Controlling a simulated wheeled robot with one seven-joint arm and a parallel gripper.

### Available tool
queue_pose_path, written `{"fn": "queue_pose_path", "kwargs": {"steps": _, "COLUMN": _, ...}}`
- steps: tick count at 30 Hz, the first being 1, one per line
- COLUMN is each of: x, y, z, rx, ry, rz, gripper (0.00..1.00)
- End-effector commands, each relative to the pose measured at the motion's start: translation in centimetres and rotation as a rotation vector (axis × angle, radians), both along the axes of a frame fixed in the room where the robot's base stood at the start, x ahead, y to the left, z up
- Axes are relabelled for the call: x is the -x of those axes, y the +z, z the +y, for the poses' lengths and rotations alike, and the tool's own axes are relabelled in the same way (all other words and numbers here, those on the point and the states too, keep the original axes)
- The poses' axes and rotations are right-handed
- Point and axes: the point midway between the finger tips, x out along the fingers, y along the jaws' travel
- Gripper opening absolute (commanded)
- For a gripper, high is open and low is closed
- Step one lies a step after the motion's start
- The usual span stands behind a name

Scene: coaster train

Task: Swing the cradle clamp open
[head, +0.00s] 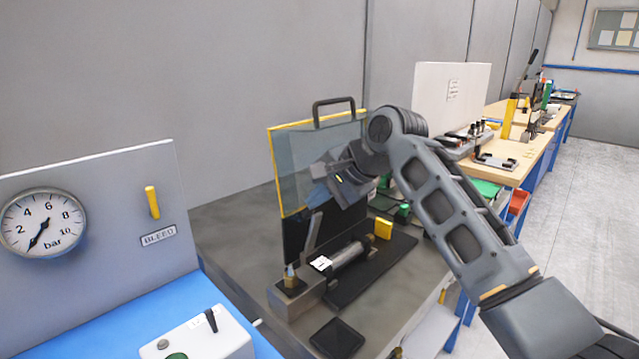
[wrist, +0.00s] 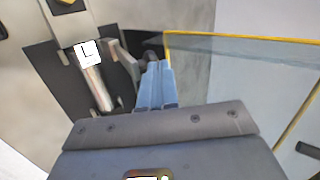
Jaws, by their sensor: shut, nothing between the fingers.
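A metal cylinder (head: 349,255) with a white tag marked L lies in a cradle on the dark plate; it also shows in the wrist view (wrist: 97,88). A grey arm that looks like the cradle clamp (wrist: 124,62) rises beside the cylinder, with a dark rounded end near my fingertips. In the head view the clamp (head: 312,232) stands upright at the cylinder's far side. My gripper (wrist: 153,68) is shut and empty, its blue-grey fingers at or very near the clamp's end. I cannot tell whether they touch. In the head view my gripper (head: 322,172) is above the cradle, beside the guard.
A clear guard panel (head: 290,150) with a yellow frame and black handle stands close to my gripper. A brass-coloured padlock-like piece (head: 290,279) sits at the fixture's near end. A yellow block (head: 383,228) is beyond the cylinder. A gauge panel (head: 110,200) stands left.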

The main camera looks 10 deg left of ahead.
Motion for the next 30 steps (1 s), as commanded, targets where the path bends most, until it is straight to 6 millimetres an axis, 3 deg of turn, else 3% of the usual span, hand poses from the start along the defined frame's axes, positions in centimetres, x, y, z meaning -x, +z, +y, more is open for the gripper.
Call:
{"fn": "queue_pose_path", "kwargs": {"steps": 2, "x": 0.0, "y": 0.7, "z": 0.1, "rx": 0.023, "ry": 0.0, "rz": 0.02, "gripper": 0.0}}
{"fn": "queue_pose_path", "kwargs": {"steps": 13, "x": -1.4, "y": 0.2, "z": 2.0, "rx": 0.054, "ry": 0.001, "rz": 0.045, "gripper": 0.0}}
{"fn": "queue_pose_path", "kwargs": {"steps": 30, "x": -1.4, "y": 0.4, "z": 1.8, "rx": 0.053, "ry": 0.0, "rz": 0.042, "gripper": 0.0}}
